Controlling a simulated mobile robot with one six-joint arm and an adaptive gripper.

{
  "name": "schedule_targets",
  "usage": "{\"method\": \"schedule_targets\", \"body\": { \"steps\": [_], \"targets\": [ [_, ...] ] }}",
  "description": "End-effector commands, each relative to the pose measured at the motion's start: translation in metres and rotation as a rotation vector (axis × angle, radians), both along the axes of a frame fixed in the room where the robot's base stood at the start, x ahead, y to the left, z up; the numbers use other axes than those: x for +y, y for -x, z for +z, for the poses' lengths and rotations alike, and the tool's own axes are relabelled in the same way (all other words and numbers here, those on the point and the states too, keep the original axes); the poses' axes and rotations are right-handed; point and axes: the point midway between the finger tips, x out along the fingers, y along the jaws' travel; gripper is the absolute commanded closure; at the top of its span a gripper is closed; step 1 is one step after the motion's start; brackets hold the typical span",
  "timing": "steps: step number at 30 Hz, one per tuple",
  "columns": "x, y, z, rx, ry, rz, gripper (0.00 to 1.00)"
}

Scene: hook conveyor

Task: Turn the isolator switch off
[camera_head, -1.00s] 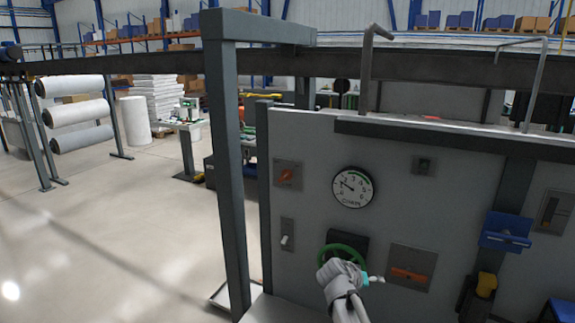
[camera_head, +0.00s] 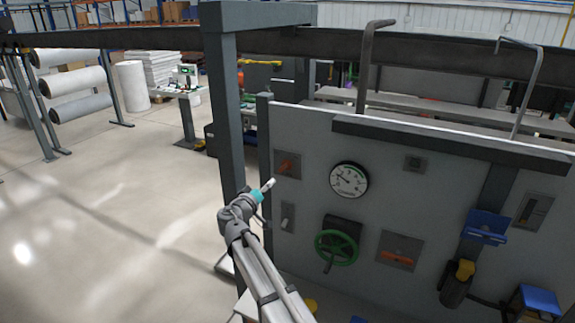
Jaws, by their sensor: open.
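A red-orange rotary handle on a square plate (camera_head: 287,165) is at the panel's upper left. A wider plate at lower centre carries a nearly horizontal orange handle (camera_head: 397,257). No label readable here tells which one is the isolator switch. My gripper (camera_head: 268,187) is open, seen small and from behind, just left of and below the red-orange rotary handle in the picture. Nothing shows between its fingers. I cannot tell whether it touches the panel; the rotary handle is not covered by it.
The grey panel (camera_head: 310,200) also carries a dial gauge (camera_head: 349,180), a green handwheel (camera_head: 336,247), a small light toggle (camera_head: 287,216) and a blue bracket (camera_head: 486,228). A grey post (camera_head: 228,130) stands left of the panel. An overhead beam crosses above. Floor at left is clear.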

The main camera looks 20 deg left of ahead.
Motion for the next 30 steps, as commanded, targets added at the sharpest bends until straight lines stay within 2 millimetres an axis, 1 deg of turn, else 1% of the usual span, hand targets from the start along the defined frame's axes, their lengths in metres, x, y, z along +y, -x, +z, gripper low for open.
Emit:
{"method": "schedule_targets", "body": {
  "steps": [10,16,23,30],
  "targets": [
    [-0.001,-0.001,-0.001,0.001,0.0,-0.001,0.0],
    [-0.001,-0.011,-0.001,0.002,0.0,-0.002,0.0],
    [-0.002,-0.038,-0.001,0.001,0.0,-0.003,0.0],
    [-0.005,-0.075,-0.001,0.001,0.0,-0.003,0.0]
  ]
}}
